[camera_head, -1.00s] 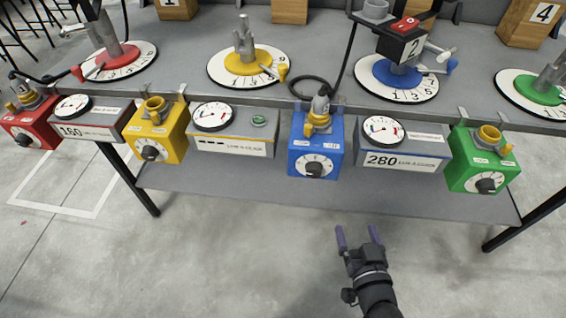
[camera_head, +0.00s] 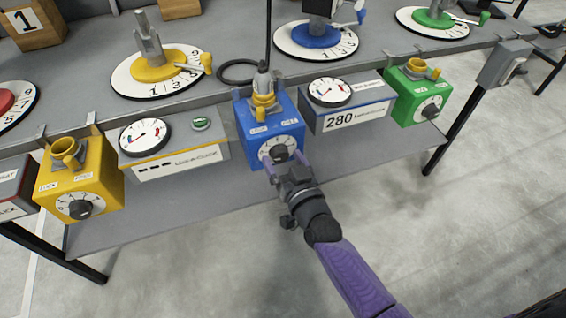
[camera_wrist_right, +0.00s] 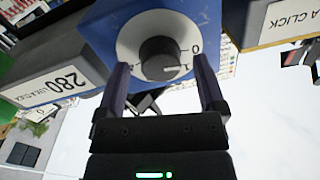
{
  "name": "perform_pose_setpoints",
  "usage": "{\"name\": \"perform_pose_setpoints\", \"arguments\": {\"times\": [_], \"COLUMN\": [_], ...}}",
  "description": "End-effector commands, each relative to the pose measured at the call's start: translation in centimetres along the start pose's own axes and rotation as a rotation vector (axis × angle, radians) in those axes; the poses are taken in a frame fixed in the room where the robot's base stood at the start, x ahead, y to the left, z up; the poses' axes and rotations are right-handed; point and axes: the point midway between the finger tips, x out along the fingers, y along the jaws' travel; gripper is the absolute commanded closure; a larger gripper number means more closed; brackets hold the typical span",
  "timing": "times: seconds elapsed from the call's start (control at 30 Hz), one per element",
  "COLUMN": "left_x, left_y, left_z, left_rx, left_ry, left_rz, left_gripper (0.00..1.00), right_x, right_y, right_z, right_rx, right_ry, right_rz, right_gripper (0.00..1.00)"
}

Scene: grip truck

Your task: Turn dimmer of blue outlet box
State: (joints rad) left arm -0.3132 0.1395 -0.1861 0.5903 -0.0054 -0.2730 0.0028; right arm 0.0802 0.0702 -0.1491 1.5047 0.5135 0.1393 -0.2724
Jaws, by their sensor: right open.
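The blue outlet box (camera_head: 268,122) hangs on the front edge of the table, with a yellow socket and a plug on its top. Its dimmer is a dark round knob (camera_head: 279,153) on a white dial on the front face. In the right wrist view the knob (camera_wrist_right: 160,58) sits just beyond and between my fingertips, with a white mark pointing to the right. My right gripper (camera_head: 286,162) is open in front of the dial, one finger on each side of the knob; it also shows in the right wrist view (camera_wrist_right: 160,78). Contact cannot be told. My left gripper is not in view.
A grey meter box marked 280 (camera_head: 345,103) stands close right of the blue box, a blank-display meter box (camera_head: 172,148) to its left. Yellow (camera_head: 82,187) and green (camera_head: 418,95) outlet boxes flank them. Below is a grey shelf (camera_head: 215,195); floor in front is clear.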

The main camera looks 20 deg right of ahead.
Motion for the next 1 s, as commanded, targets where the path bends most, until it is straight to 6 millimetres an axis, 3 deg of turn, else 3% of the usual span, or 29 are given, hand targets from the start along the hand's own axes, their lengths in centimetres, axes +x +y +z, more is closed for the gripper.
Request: {"name": "perform_pose_setpoints", "arguments": {"times": [0.27,0.6,0.7,1.0], "left_x": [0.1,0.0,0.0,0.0], "left_y": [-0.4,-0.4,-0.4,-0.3], "left_z": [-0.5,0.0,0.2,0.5], "left_rx": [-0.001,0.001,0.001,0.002], "left_ry": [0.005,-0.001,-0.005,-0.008], "left_rz": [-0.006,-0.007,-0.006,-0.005], "left_gripper": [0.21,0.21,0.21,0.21], "right_x": [0.2,0.2,0.2,0.2], "right_y": [0.0,0.0,0.0,0.0], "right_z": [-0.1,-0.1,0.0,0.0], "right_rx": [0.0,-0.001,-0.001,0.041], "right_ry": [0.0,0.0,-0.001,0.001], "right_rz": [0.0,0.0,0.0,0.0], "right_gripper": [0.11,0.83,1.0,1.0]}}
